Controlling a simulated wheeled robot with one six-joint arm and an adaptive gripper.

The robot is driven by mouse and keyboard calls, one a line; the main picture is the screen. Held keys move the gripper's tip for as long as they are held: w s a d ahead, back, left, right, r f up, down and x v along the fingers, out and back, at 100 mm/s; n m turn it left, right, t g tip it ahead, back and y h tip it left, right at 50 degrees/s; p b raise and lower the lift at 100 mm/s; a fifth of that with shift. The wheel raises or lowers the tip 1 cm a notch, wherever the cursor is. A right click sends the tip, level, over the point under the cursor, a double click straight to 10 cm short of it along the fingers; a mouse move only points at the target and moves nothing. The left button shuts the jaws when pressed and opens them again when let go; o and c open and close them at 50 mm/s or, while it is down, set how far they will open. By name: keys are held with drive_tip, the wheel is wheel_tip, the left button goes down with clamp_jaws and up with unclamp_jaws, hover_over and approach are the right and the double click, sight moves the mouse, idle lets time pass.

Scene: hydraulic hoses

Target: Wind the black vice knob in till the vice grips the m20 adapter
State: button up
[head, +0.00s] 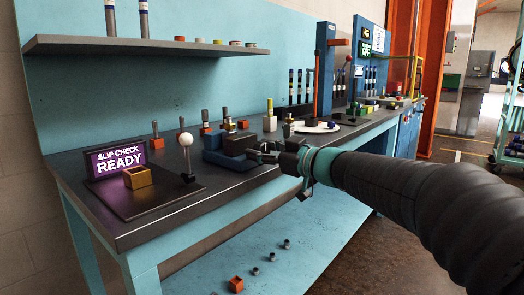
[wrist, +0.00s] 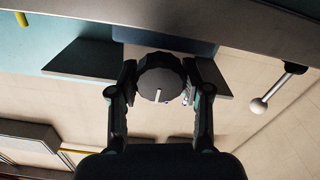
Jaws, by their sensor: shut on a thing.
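The blue vice (head: 228,152) sits on the dark bench top, left of my gripper (head: 265,153) in the head view. In the wrist view the round black vice knob (wrist: 161,78), with a pale index mark on its face, sits between the two fingers of my gripper (wrist: 160,88). My gripper is shut on the knob. In the head view the knob is too small and covered to make out. I cannot pick out the m20 adapter for sure, nor tell whether the vice jaws touch it.
A white ball on a stalk (head: 186,139) stands left of the vice; it also shows in the wrist view (wrist: 258,107). Several small fittings stand behind the vice.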

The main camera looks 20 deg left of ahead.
drive_tip(key=shift+f+b, duration=0.1)
drive_tip(key=shift+b, duration=0.35)
drive_tip(key=shift+f+m+b, duration=0.1)
drive_tip(key=shift+m+b, duration=0.6)
drive_tip(key=shift+b, duration=0.35)
drive_tip(key=m+b, duration=0.2)
drive_tip(key=shift+m, duration=0.3)
drive_tip(key=shift+r+m+b, duration=0.25)
drive_tip(key=shift+m+b, duration=0.05)
drive_tip(key=shift+b, duration=0.15)
drive_tip(key=o, duration=1.2)
drive_tip(key=v, duration=1.2)
